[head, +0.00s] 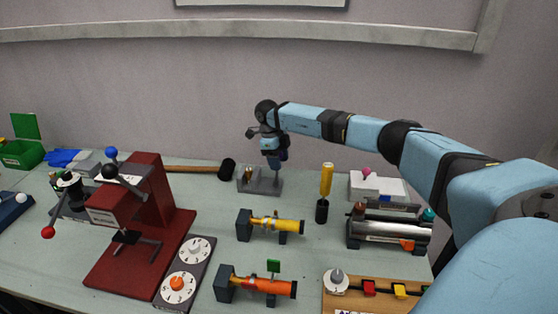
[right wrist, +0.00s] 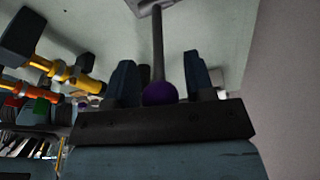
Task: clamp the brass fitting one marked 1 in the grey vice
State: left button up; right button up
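The grey vice (head: 262,187) stands at the back middle of the table. A small brass fitting (head: 248,174) stands upright at its left part; its mark is too small to read, and I cannot tell how tightly the jaws sit on it. My right gripper (head: 274,163) points down over the vice's right part. In the right wrist view, a purple ball knob (right wrist: 160,94) on a dark rod (right wrist: 158,45) sits between my two fingers (right wrist: 160,75), which appear to close on it. The rod runs to a grey piece at the top edge. My left gripper is not in view.
A hammer (head: 195,169) lies left of the vice and a red press (head: 135,205) stands farther left. Yellow (head: 275,225) and orange (head: 265,286) tube assemblies lie in front.

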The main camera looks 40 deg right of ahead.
jog(key=shift+o, duration=0.4)
jog(key=shift+w+r, duration=0.1)
jog(key=shift+r, duration=0.25)
jog(key=b+v, duration=0.1)
jog(key=v, duration=1.2)
